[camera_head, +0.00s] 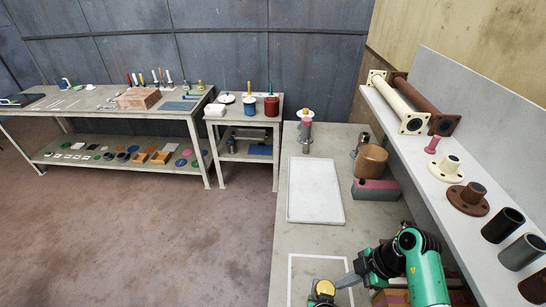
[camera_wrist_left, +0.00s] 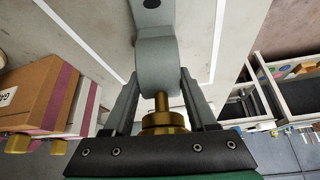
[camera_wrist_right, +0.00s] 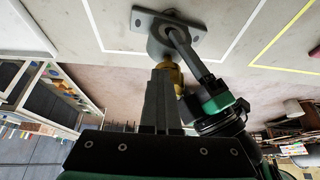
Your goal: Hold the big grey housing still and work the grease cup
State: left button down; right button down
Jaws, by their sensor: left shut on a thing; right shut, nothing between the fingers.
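The grey housing (camera_wrist_left: 157,62) shows in the left wrist view as a rounded body with a flat flange. In the right wrist view its flange (camera_wrist_right: 190,22) lies on the pale bench top. My left gripper (camera_wrist_left: 161,82) is shut on the housing, one finger on each side. The brass grease cup (camera_wrist_left: 164,121) stands out from the housing, between the left fingers and near the palm. My right gripper (camera_wrist_right: 160,76) is shut and empty, its tips close beside the grease cup (camera_wrist_right: 172,76); whether they touch I cannot tell. In the head view the right gripper (camera_head: 338,283) is at the bottom.
A wall shelf (camera_head: 425,148) carries pipes and flanges. A labelled box (camera_wrist_left: 38,95) stands near the left gripper.

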jog(key=shift+s, duration=1.15)
jog(key=shift+s+a, duration=0.25)
jog(key=shift+s, duration=0.05)
jog(key=shift+d, duration=0.1)
jog(key=shift+s+d, duration=0.15)
jog(key=shift+d, duration=0.2)
jog(key=w+r, duration=0.4)
jog(key=r, duration=0.3)
notch_tip(320, 180, down, 7)
jog(key=shift+s+d, duration=0.15)
jog(key=shift+s, duration=0.1)
dwell(0.3)
